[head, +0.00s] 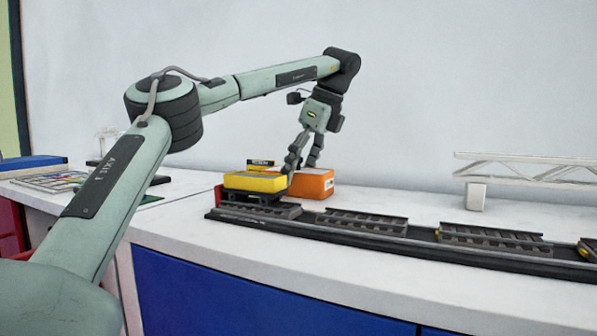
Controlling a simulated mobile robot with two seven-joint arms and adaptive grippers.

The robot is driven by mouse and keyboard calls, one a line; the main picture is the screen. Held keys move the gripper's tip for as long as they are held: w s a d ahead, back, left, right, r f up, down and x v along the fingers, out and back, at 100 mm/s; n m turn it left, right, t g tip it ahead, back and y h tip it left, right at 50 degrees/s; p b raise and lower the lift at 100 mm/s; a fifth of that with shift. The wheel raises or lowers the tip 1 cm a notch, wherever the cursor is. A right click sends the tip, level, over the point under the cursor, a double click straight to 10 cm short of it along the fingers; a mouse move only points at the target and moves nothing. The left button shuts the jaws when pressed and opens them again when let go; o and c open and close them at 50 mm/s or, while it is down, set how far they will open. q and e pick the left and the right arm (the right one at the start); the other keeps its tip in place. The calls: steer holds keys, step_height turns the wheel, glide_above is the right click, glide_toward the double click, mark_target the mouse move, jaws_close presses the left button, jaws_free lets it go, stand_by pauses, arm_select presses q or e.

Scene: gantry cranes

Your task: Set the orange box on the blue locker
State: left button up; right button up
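The orange box (318,186) rests on the white counter, behind the right end of a yellow block. My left gripper (301,170) points down at it from above. One finger reaches down over its near side and the other over its far side. The fingers are apart, but I cannot tell whether they press on the box. Part of the box is hidden by the yellow block and the near finger. A blue panel (250,295) forms the front below the counter; I cannot tell whether it is the blue locker. My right gripper is not in view.
The yellow block (256,182) sits on a dark carrier at the left end of a long black track (400,240). A white truss (525,168) stands at right. A flat blue item (32,162) lies at far left. The counter (400,199) behind the track has free room.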

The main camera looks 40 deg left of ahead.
mark_target(311, 171)
arm_select(q)
steer(key=shift+r, duration=0.1)
steer(key=v, duration=0.7)
steer(key=shift+d+r, duration=0.1)
steer(key=shift+r, duration=0.15)
